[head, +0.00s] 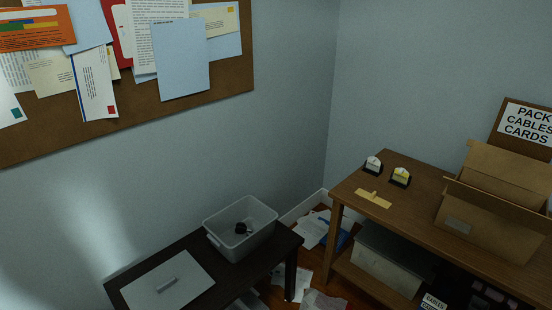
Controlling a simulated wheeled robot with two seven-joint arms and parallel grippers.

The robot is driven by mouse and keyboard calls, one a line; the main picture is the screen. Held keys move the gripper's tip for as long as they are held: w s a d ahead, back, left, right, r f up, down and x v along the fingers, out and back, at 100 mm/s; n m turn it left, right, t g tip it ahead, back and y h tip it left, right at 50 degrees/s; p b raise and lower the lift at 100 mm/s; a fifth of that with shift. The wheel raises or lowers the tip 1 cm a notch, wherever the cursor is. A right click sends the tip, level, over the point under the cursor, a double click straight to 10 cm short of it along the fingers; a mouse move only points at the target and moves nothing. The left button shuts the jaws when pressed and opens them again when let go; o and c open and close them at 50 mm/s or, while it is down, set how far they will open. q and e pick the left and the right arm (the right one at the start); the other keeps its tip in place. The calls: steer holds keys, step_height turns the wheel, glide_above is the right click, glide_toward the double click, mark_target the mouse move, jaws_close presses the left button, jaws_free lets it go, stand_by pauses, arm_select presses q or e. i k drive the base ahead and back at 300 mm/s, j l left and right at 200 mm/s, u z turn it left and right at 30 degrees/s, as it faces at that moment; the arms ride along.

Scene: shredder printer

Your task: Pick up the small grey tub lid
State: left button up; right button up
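The small grey tub lid (167,284) lies flat on the dark table (288,241) at the lower middle. It is a light grey, roughly square panel with a short raised handle (166,285) on top.
A wooden table (410,190) at the right holds a cardboard box (487,221), two small card holders (373,165) and a yellowish strip (373,199). Papers (312,228) litter the floor between the tables. A cork board (200,100) hangs on the left wall.

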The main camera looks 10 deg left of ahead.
mark_target(178, 281)
steer(key=u, duration=1.15)
